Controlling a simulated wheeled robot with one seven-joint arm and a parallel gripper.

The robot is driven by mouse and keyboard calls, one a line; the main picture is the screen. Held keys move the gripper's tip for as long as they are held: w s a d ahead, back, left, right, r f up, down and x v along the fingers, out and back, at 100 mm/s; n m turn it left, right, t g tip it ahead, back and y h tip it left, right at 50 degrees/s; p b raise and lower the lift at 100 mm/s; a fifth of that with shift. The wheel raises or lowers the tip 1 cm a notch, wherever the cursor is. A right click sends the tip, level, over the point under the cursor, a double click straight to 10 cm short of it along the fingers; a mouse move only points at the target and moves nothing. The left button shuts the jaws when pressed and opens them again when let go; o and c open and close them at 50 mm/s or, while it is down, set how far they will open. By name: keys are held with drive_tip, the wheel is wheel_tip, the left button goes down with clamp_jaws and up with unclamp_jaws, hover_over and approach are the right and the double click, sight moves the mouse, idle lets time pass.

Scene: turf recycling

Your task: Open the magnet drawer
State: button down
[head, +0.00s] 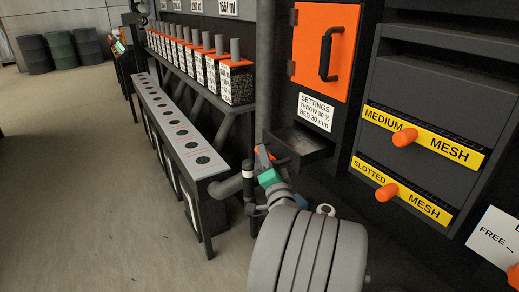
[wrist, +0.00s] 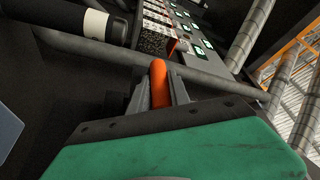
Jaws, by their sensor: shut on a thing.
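The magnet drawer appears to be the dark open-topped tray (head: 306,152) below the settings sign in the head view. It sticks out from the dark machine, and part of its inside shows. My gripper (head: 264,156) is at the drawer's front left end, low in the middle of the view. In the wrist view my gripper (wrist: 161,90) has its two grey fingers shut on an orange handle (wrist: 158,72). The handle's far end sticks out past the fingertips. My arm hides the space below the drawer.
An orange door (head: 318,60) with a black handle is above the drawer. Yellow-labelled medium mesh (head: 440,143) and slotted mesh (head: 418,200) screens with orange knobs are to the right. A long bench (head: 165,112) and grey pipe (head: 230,184) are left. Open floor lies further left.

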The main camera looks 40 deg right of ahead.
drive_tip(key=shift+a, duration=0.25)
drive_tip(key=shift+d, duration=0.15)
drive_tip(key=c, duration=1.2)
unclamp_jaws()
drive_tip(key=shift+c, duration=0.2)
drive_tip(key=b+v, duration=0.2)
drive_tip(key=v, duration=0.5)
drive_tip(key=shift+s+a, duration=0.25)
drive_tip(key=shift+s, duration=0.05)
drive_tip(key=shift+f, duration=0.15)
